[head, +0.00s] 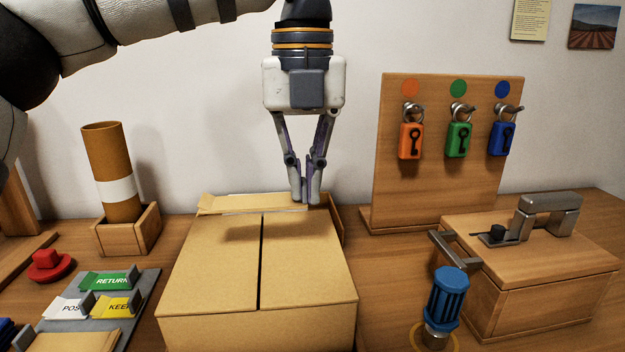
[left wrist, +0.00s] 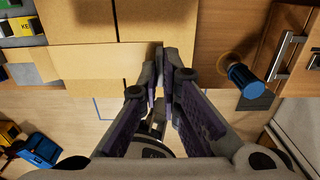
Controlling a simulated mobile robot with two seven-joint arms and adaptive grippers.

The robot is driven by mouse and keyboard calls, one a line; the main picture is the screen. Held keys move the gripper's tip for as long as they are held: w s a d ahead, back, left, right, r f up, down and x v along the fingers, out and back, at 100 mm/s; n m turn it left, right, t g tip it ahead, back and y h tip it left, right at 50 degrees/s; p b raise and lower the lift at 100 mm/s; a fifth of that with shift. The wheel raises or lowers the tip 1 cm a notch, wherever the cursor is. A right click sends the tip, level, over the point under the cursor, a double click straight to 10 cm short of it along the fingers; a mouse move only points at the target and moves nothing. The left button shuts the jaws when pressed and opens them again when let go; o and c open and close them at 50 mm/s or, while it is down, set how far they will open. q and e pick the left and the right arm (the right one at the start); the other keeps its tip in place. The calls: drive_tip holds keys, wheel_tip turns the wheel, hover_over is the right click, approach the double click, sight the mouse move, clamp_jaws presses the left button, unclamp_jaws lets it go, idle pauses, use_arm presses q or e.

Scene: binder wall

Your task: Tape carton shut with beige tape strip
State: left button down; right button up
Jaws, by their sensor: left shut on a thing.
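The carton (head: 310,270) stands on the table with its two top flaps folded down and a narrow dark seam between them. It also shows in the left wrist view (left wrist: 140,20). The beige tape strip (head: 245,204) stretches crosswise near the carton's far edge. A shadow on the flaps below it suggests it is held above them. My left gripper (head: 309,200) points down and is shut on the strip's right end. In the left wrist view the strip (left wrist: 90,62) runs left from the fingertips (left wrist: 163,52). My right gripper is not in view.
A blue-handled tool (head: 446,296) and a wooden box with a metal handle (head: 540,295) stand right of the carton. A padlock board (head: 440,190) is behind. At left are a cardboard tube in a wooden holder (head: 126,237), a red knob (head: 48,265) and a label tray (head: 145,285).

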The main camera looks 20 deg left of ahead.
sight(306, 201)
use_arm(q)
drive_tip(key=shift+s+d+r+p, duration=0.1)
drive_tip(key=shift+r+p, duration=0.15)
drive_tip(key=shift+p, duration=0.45)
wheel_tip(306, 201, down, 6)
drive_tip(key=shift+r+p, duration=0.1)
drive_tip(key=shift+p, duration=0.3)
drive_tip(key=shift+f, duration=0.75)
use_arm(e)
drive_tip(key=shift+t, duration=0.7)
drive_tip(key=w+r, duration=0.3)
use_arm(q)
drive_tip(key=c, duration=1.7)
unclamp_jaws()
drive_tip(key=shift+w+r, duration=0.1)
drive_tip(key=shift+w, duration=0.1)
